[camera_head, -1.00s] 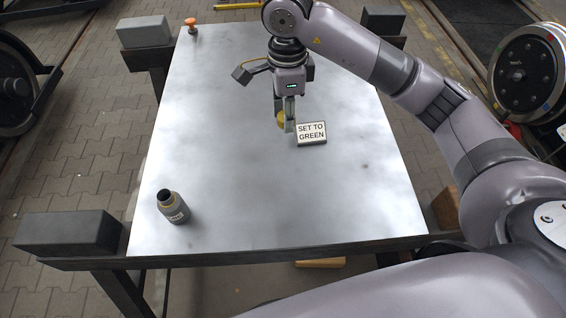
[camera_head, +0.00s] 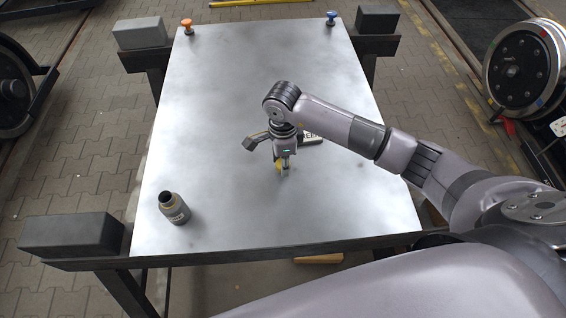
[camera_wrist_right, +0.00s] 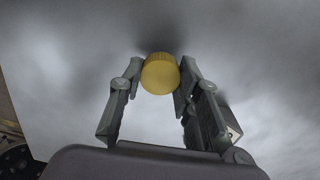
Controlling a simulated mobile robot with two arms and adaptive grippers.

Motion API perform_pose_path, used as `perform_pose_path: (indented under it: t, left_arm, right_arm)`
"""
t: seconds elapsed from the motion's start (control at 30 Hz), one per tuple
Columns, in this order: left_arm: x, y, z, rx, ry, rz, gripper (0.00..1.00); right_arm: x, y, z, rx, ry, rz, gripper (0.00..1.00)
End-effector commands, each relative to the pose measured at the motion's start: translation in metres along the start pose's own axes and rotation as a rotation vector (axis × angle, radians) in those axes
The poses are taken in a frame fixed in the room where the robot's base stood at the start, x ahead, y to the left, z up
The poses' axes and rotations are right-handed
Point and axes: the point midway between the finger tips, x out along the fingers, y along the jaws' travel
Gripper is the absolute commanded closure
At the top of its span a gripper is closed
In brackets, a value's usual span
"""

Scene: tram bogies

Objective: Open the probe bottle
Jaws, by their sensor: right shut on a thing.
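The probe bottle (camera_head: 176,211) stands upright at the near left of the metal table, grey with a dark open mouth and no cap on it. My right gripper (camera_head: 283,170) is near the middle of the table, to the right of and beyond the bottle, and points down. It is shut on a round yellow cap (camera_wrist_right: 160,75), which shows between its fingertips in the right wrist view. The cap is low over the table; I cannot tell whether it touches. My left gripper is not in view.
The table (camera_head: 240,80) is mostly clear. A small sign block (camera_head: 312,138) stands behind my right gripper, partly hidden. An orange knob (camera_head: 187,26) and a blue knob (camera_head: 331,18) are at the far corners. Grey blocks lie outside the table's edges.

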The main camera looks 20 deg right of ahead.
Motion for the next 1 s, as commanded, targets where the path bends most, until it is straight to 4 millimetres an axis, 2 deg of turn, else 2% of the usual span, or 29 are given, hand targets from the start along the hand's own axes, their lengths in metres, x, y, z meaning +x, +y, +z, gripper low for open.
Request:
perform_pose_path:
  t: [0.13,0.47,0.5,0.8,1.0]
  left_arm:
    - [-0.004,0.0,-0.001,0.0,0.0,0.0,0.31]
    - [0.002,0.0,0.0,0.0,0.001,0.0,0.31]
    - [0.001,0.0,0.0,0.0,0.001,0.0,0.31]
    - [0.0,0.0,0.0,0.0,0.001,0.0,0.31]
    - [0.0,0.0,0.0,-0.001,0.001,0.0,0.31]
  right_arm:
    - [0.017,0.0,0.0,0.001,0.0,0.001,1.0]
    - [0.022,0.0,0.0,-0.001,0.0,-0.001,1.0]
    - [0.021,0.0,0.0,-0.001,0.0,-0.001,0.68]
    - [0.02,0.0,0.0,0.0,0.0,0.0,0.49]
    - [0.02,0.0,0.0,-0.001,0.0,0.0,0.49]
